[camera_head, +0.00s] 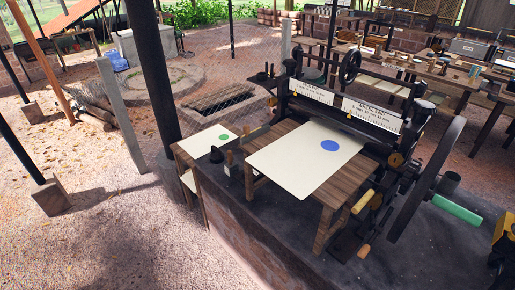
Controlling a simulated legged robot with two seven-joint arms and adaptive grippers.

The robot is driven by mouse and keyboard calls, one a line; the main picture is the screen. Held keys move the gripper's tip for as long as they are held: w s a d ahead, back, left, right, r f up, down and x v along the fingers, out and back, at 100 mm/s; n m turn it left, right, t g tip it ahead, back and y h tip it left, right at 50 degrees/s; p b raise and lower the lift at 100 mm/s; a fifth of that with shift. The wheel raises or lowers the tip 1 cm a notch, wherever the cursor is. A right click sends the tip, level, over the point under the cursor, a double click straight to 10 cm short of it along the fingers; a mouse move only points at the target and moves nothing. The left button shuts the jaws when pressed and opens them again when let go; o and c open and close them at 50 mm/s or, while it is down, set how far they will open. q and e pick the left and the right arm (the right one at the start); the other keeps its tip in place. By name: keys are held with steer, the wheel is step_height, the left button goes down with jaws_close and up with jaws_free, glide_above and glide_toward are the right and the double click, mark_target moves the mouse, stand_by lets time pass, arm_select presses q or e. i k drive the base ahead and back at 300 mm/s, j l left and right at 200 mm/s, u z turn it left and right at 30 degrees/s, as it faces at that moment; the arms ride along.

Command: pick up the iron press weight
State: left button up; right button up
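A small dark, knob-topped object (216,154) that looks like the iron press weight stands upright beside the small table with the green-dotted sheet. It is too small in the picture for me to make out its details. Other small dark pieces (266,75) stand on the left side of the roller machine, and I cannot tell whether one of them is a weight. Neither of my grippers shows in the head view, so I see nothing held.
The roller machine (345,108) has a large wheel (427,180) on its right. A wooden table before it bears a pale sheet (300,165) with a blue dot. A dark post (152,75) rises left of the small table. Gravel ground (90,240) at left is open.

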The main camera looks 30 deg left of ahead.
mark_target(217, 156)
steer(key=i+j+z, duration=0.2)
steer(key=j+z, duration=0.15)
steer(key=j, duration=0.55)
steer(key=i+j+z, duration=0.1)
steer(key=j+z, duration=0.3)
steer(key=j, duration=0.55)
steer(key=j+z, duration=0.35)
steer(key=j, duration=0.6)
